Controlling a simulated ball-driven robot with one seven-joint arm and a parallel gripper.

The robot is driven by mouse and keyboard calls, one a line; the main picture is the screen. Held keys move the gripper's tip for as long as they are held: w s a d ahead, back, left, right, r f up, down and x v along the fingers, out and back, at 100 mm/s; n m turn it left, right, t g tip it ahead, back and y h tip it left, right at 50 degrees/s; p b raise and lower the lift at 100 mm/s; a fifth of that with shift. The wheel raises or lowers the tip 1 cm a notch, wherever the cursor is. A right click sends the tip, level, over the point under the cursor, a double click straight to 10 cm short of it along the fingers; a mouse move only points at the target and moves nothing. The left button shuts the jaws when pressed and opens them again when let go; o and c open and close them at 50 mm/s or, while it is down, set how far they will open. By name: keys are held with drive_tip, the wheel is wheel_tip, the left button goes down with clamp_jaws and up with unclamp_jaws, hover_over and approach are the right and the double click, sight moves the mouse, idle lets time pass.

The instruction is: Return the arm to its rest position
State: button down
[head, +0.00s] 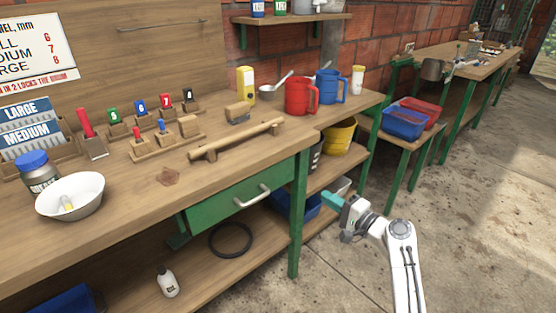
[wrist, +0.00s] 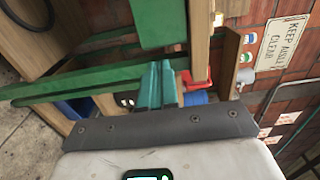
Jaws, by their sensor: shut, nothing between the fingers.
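My gripper (head: 329,199) is at the lower right of the head view, at the end of my white arm. Its teal fingers point left toward the green front leg of the workbench (head: 299,215), below the level of the benchtop. In the wrist view the teal fingers (wrist: 156,86) are together, with nothing held between them. Green bench framing lies beyond and around them there. Whether the fingers touch the frame cannot be told.
The workbench (head: 225,185) carries a white bowl (head: 85,205), a red mug (head: 300,97) and a blue mug (head: 331,86). Its green drawer (head: 238,205) has a pale handle. Red and blue bins (head: 404,123) stand on a lower table. Concrete floor (head: 470,210) is clear at right.

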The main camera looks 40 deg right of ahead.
drive_tip(key=s+a+f+n+g+y, duration=0.2)
drive_tip(key=s+a+f+n+g, duration=0.35)
drive_tip(key=a, duration=0.35)
drive_tip(key=s+a+f+n+g+y, duration=0.2)
drive_tip(key=s+a+f+n+g, duration=0.25)
drive_tip(key=a+f, duration=0.35)
drive_tip(key=s+a+f+n+g+h, duration=0.25)
drive_tip(key=s+a+n, duration=0.2)
drive_tip(key=s, duration=0.35)
drive_tip(key=s+r+n+g+h+p, duration=0.1)
drive_tip(key=s+r+g, duration=0.1)
drive_tip(key=s, duration=0.4)
drive_tip(key=s+r+n+g+h, duration=0.1)
drive_tip(key=s+n+g+h, duration=0.15)
drive_tip(key=s, duration=0.35)
wheel_tip(320, 180, up, 12)
drive_tip(key=y+p, duration=0.1)
drive_tip(key=p, duration=1.1)
drive_tip(key=shift+w+a+m, duration=0.2)
drive_tip(key=shift+w+m, duration=0.2)
drive_tip(key=shift+w, duration=0.05)
